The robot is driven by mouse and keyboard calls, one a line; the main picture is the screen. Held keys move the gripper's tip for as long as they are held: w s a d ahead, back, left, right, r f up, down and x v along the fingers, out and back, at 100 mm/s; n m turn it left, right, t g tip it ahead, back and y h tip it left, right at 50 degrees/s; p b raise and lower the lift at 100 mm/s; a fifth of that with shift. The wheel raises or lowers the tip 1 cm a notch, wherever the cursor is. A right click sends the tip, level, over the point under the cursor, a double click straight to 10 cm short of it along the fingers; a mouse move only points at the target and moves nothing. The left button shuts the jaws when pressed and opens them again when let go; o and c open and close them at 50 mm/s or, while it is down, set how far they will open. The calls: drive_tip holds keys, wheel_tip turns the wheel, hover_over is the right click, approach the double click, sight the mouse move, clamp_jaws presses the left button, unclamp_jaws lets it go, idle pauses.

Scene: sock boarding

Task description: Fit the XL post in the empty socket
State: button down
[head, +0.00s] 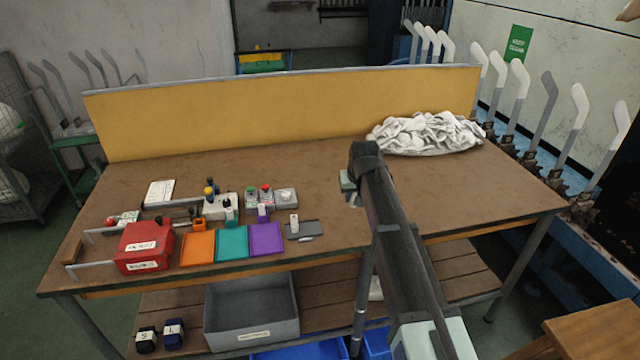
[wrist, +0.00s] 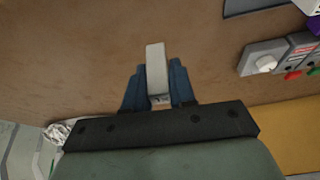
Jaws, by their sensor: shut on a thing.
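My gripper (head: 350,192) is above the table to the right of the laid-out items. In the wrist view its blue fingers (wrist: 158,94) are shut on a pale grey post (wrist: 155,66), which sticks out beyond the fingertips. I cannot read a size mark on it. A grey block with a pale round top (head: 286,196) stands left of the gripper, apart from it; it also shows in the wrist view (wrist: 264,62). It is beside blocks with red (head: 266,190) and green (head: 251,191) tops. I cannot tell which of these is the empty socket.
Orange (head: 198,248), teal (head: 232,243) and purple (head: 266,238) mats lie along the front, with a grey plate (head: 310,228) beside them. A red box (head: 143,248) stands at left. White cloth (head: 425,133) lies at the back right. The table's right side is bare.

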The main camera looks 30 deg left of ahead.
drive_tip(key=w+a+r, duration=0.1)
drive_tip(key=w+a, duration=0.3)
drive_tip(key=a, duration=0.8)
drive_tip(key=r+n, duration=0.1)
drive_tip(key=r, duration=0.1)
hover_over(320, 183)
drive_tip(key=s+d, duration=0.1)
drive_tip(key=shift+s+d+f, duration=0.1)
drive_tip(key=shift+d+f, duration=0.05)
drive_tip(key=shift+f, duration=2.45)
drive_tip(key=shift+s+d+f, duration=0.1)
drive_tip(key=shift+f, duration=2.45)
drive_tip(key=shift+f, duration=0.1)
drive_tip(key=c, duration=0.9)
unclamp_jaws()
drive_tip(key=shift+c, duration=0.2)
drive_tip(key=v, duration=1.2)
drive_tip(key=shift+w+d, duration=0.15)
